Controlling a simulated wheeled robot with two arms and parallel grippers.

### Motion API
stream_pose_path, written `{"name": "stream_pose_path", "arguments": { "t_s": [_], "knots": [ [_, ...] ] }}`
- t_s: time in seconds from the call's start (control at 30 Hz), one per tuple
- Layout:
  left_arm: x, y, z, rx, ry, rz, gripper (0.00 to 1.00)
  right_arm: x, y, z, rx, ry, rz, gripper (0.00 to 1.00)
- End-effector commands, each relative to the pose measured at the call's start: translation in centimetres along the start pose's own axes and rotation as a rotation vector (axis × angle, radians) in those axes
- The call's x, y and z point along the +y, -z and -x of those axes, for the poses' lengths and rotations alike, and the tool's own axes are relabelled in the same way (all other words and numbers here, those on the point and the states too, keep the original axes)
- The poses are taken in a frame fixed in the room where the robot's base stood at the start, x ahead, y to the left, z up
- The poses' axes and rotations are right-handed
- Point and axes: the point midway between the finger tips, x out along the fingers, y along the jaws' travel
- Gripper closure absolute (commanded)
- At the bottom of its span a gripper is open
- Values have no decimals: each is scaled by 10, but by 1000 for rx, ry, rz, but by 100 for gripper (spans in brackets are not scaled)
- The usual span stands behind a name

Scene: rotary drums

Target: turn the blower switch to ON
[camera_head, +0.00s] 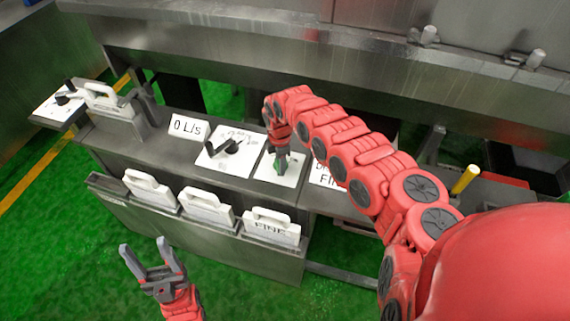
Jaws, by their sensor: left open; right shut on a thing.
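The blower switch is on a white plate (291,169) on the grey console, a little right of the middle of the camera_head view. My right gripper (281,163) reaches down over this plate and is shut on the switch knob, which is mostly hidden by the fingers. A bit of green shows beside the fingertips. The switch's labels and its exact position cannot be read. My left gripper (150,256) is open and empty, low in front of the console and away from the switch.
A dial plate with a black knob (230,147) lies just left of the switch, near a "0 L/s" sign (188,127). Several white handled plates, one marked FINE (270,228), stand in the front rack. Green floor is free at lower left.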

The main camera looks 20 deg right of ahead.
Motion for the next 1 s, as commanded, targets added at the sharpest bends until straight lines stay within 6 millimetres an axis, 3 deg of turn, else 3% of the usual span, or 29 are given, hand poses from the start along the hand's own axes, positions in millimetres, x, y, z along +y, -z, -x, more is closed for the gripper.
{"name": "stream_pose_path", "arguments": {
  "t_s": [0.5,1.0],
  "knots": [
    [2,-6,38,0,0,0,38,18,26,-4,1,-7,-488,100],
    [4,-14,80,0,0,0,38,34,38,-4,2,-4,-920,100]
  ]
}}
